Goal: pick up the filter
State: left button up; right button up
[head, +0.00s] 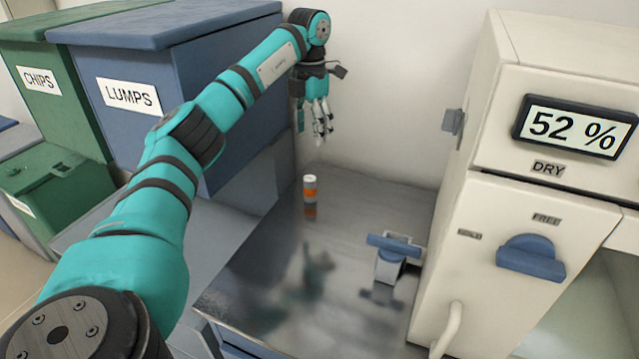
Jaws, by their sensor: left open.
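A small upright cylinder (310,188), white on top with an orange band and grey parts, stands on the metal table near the back; it may be the filter, but I cannot tell for sure. My left gripper (322,138) is open and empty. It points down and appears above and a little behind the cylinder in the picture, apart from it. My right gripper is not in view.
A blue-handled grey device (392,257) stands on the metal table (270,290). A cream machine (478,205) with a "52 %" display (575,126) stands at right. A blue "LUMPS" bin (150,75) and green "CHIPS" bin (45,75) stand at left. The table's middle is clear.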

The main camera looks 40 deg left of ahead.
pick_arm(q)
send_over(310, 178)
jog(key=f, duration=0.5)
jog(key=shift+s+d+f, duration=0.2)
jog(key=shift+s+f, duration=0.1)
jog(key=shift+f, duration=0.1)
jog(key=f, duration=0.4)
jog(key=shift+w+f, duration=0.2)
jog(key=shift+f, duration=0.45)
jog(key=f, duration=0.5)
jog(key=shift+a, duration=0.2)
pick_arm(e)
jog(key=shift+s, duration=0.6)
pick_arm(q)
grip_shut()
jog(key=shift+r, duration=0.1)
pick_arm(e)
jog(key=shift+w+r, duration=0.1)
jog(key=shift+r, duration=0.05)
